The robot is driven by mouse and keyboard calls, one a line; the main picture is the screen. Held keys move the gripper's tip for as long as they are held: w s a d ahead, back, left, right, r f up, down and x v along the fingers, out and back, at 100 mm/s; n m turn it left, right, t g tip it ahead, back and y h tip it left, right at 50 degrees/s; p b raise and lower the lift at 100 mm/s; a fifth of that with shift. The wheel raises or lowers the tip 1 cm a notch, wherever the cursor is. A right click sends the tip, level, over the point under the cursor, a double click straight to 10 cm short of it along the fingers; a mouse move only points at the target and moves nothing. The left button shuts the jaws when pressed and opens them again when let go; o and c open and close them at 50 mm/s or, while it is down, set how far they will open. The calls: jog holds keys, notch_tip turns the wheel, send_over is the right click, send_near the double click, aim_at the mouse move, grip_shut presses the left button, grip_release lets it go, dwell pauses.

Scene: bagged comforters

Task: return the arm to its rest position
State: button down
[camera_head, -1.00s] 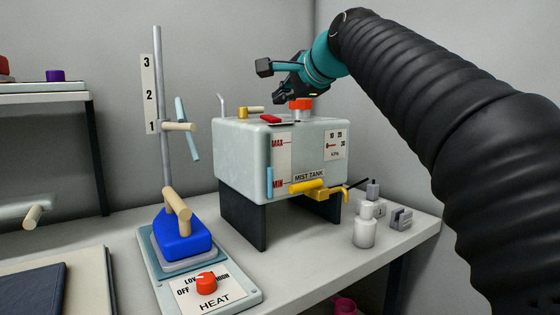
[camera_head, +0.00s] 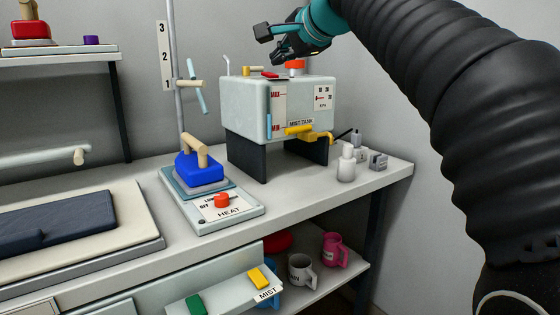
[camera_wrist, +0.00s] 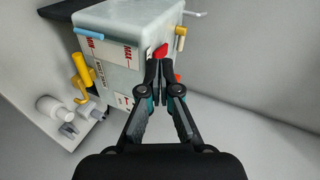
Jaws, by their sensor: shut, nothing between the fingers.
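My gripper (camera_head: 280,44) is above the mist tank in the head view, close over the tank's top right. In the wrist view my gripper (camera_wrist: 162,66) shows its two fingers together at the tips, with nothing between them. The white mist tank (camera_head: 245,105) stands on dark legs on the bench. A red-orange cap (camera_head: 295,66) and a red piece (camera_head: 270,75) are on its top, just below the fingers. I cannot tell from the head view whether the fingers touch anything. My black, ribbed arm reaches in from the right.
A blue iron (camera_head: 198,168) rests on the heat base (camera_head: 245,207). A post with a height scale (camera_head: 164,70) stands behind it. Small white bottles (camera_head: 346,165) stand at the bench's right end. Mugs (camera_head: 301,270) sit on the lower shelf. Bare wall and floor lie to the right.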

jog(key=s+d+f+n+g+h, duration=0.2)
jog(key=f+n, duration=0.1)
jog(key=f, duration=0.7)
jog(key=s+d+f+n+g+h, duration=0.1)
jog(key=s+d+f+n+g, duration=0.15)
jog(key=f, duration=0.75)
jog(key=s+d+f+n+h, duration=0.1)
jog(key=s+d+f, duration=0.2)
jog(key=s+f, duration=0.4)
jog(key=s+d+f+n+g+h, duration=0.1)
jog(key=s+d+f, duration=0.3)
jog(key=s+f, duration=0.4)
jog(key=s+d+f+n+h, duration=0.1)
jog(key=s+d+f+n, duration=0.2)
jog(key=s+f, duration=0.4)
jog(key=s+d, duration=0.1)
jog(key=s, duration=0.4)
jog(key=shift+s+f+g+h, duration=0.15)
jog(key=shift+f+g+h, duration=0.2)
jog(key=shift+h, duration=0.05)
jog(key=shift+a, duration=0.1)
